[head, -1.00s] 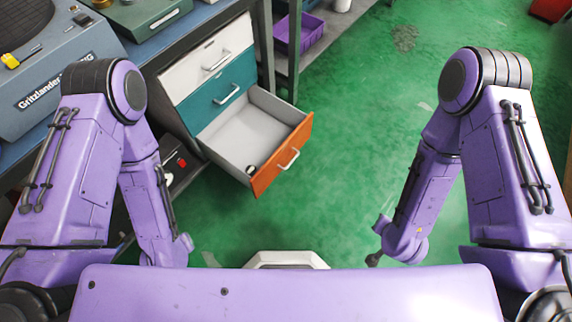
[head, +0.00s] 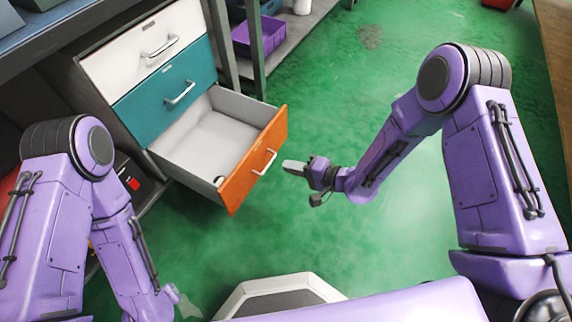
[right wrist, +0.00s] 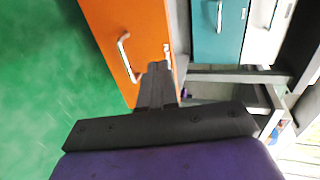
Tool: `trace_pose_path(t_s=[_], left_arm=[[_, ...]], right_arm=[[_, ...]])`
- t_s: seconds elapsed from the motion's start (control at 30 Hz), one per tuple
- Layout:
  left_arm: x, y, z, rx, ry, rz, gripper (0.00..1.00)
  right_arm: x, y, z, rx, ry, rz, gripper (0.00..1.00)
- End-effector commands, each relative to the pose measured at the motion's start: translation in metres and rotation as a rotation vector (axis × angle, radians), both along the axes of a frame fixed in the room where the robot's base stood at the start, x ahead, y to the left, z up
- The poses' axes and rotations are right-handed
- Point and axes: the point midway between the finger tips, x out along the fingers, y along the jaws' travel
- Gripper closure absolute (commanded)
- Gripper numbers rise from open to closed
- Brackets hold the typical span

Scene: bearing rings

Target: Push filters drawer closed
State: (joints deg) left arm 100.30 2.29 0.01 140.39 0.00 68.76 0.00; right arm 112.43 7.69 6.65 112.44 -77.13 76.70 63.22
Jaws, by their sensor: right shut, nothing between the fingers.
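The filters drawer, which I take to be the open one with the orange front (head: 252,165), is pulled well out below a teal drawer (head: 168,86) and a white drawer (head: 140,48). My right gripper (head: 286,165) is shut and empty. In the head view it is just right of the orange front's handle (head: 264,162), with a small gap seeming to remain. In the right wrist view the shut fingers (right wrist: 156,72) point at the orange front (right wrist: 130,40). My left gripper (head: 185,303) shows only partly at the bottom.
A grey table leg and shelf stand behind the drawers, with a purple bin (head: 258,35) on the shelf. A black box with a red button (head: 133,183) sits left of the open drawer. The green floor (head: 330,100) right of the drawer is clear.

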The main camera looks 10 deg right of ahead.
Motion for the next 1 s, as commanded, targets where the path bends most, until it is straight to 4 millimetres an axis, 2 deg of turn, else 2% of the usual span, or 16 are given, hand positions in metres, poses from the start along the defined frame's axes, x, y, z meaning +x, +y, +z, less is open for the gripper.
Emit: trace_pose_path(t_s=[0.03,0.3,0.5,0.7,1.0], left_arm=[[0.000,0.000,-0.008,-0.001,0.001,0.000,0.38],[-0.002,-0.001,-0.029,-0.003,0.003,0.002,0.38],[-0.003,-0.002,-0.038,-0.005,0.004,0.003,0.38],[-0.003,-0.002,-0.040,-0.006,0.004,0.004,0.38],[-0.003,-0.002,-0.039,-0.006,0.005,0.004,0.38]], right_arm=[[0.007,0.009,-0.008,0.000,-0.004,0.003,1.00],[0.040,0.054,-0.026,-0.002,-0.003,0.002,1.00],[0.059,0.079,-0.025,-0.002,-0.003,0.001,1.00],[0.066,0.087,-0.023,-0.002,-0.001,-0.001,1.00],[0.066,0.087,-0.022,-0.002,-0.001,-0.002,1.00]])
